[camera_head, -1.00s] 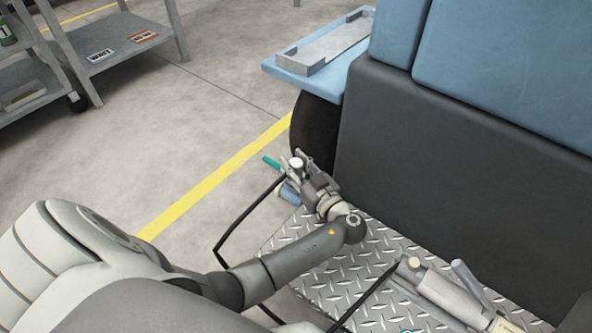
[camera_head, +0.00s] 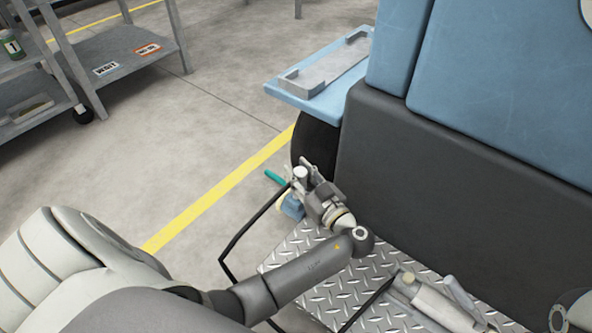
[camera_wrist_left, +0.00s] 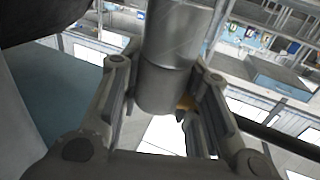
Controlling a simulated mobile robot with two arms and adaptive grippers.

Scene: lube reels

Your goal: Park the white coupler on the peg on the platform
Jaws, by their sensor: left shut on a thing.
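My left gripper (camera_head: 305,180) reaches over the far left corner of the tread-plate platform (camera_head: 325,283). It is shut on a pale metal cylinder, which I take for the white coupler (camera_head: 300,173). In the left wrist view the held cylinder (camera_wrist_left: 165,60) is smooth and silvery and stands between the two fingers. A black hose (camera_head: 250,225) hangs on the left side of the gripper and bends sharply near the floor. A teal stick-like part (camera_head: 275,177) and a small blue part (camera_head: 292,206) show beside the gripper. I cannot make out the peg.
A dark grey body (camera_head: 430,185) with blue panels rises behind the platform. A blue ledge (camera_head: 283,96) with a grey tray (camera_head: 335,70) juts out above. Floor at left is open; shelves (camera_head: 110,65) stand beyond.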

